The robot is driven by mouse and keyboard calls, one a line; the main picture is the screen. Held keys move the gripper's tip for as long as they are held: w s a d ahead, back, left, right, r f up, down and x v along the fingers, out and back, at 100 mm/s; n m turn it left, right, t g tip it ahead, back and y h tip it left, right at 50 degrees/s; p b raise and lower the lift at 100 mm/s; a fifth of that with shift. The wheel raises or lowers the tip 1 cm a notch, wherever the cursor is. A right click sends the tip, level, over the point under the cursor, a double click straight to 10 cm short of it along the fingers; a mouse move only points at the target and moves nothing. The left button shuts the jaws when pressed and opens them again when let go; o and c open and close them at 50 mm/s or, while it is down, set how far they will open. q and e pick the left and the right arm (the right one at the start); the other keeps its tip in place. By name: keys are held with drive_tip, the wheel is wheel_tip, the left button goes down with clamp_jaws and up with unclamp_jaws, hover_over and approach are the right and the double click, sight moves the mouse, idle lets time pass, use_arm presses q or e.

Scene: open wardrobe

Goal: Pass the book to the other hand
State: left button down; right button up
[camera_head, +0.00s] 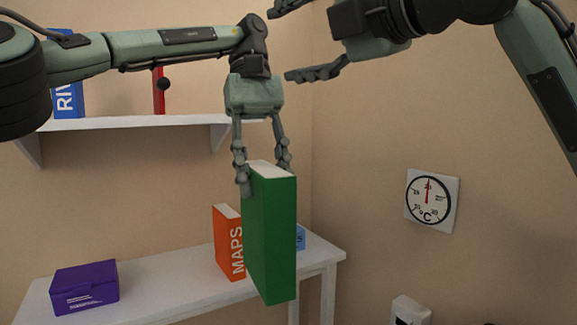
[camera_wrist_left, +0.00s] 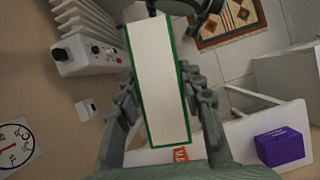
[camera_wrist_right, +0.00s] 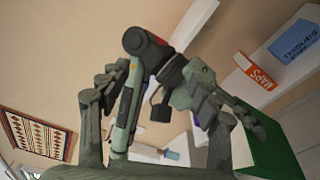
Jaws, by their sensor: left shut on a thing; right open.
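A green book (camera_head: 270,235) hangs upright below my left gripper (camera_head: 262,165) in the head view, its page edge facing up. My left gripper is shut on the book near its top. In the left wrist view the book's white page block (camera_wrist_left: 160,85) lies between the two fingers. My right gripper (camera_head: 290,40) is open at the top of the head view, above and to the right of the book, apart from it. In the right wrist view its fingers are spread, with the green book (camera_wrist_right: 275,145) at the lower right and my left arm behind.
A wall shelf (camera_head: 140,123) holds a blue book and a red object. A round thermometer (camera_head: 431,199) hangs on the right wall.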

drive_tip(key=s+a+n, duration=0.2)
drive_tip(key=s+n, duration=0.1)
drive_tip(key=n+g+h, duration=0.4)
drive_tip(key=n+h, duration=0.1)
drive_tip(key=n, duration=0.1)
hover_over(278, 184)
drive_tip(key=s+a, duration=0.1)
wheel_tip(278, 184, down, 10)
drive_tip(key=f, duration=0.1)
drive_tip(key=s+d+f+n+h, duration=0.1)
drive_tip(key=f, duration=0.1)
drive_tip(key=d+f+g+h, duration=0.1)
drive_tip(key=f, duration=0.1)
drive_tip(key=shift+s+f+n, duration=0.15)
drive_tip(key=shift+s+n, duration=0.15)
drive_tip(key=shift+n, duration=0.1)
drive_tip(key=shift+d+f, duration=0.1)
drive_tip(key=shift+f, duration=0.2)
drive_tip(key=x, duration=1.1)
drive_tip(key=shift+w+d+f, duration=0.1)
drive_tip(key=shift+w+f, duration=0.1)
drive_tip(key=shift+f, duration=0.15)
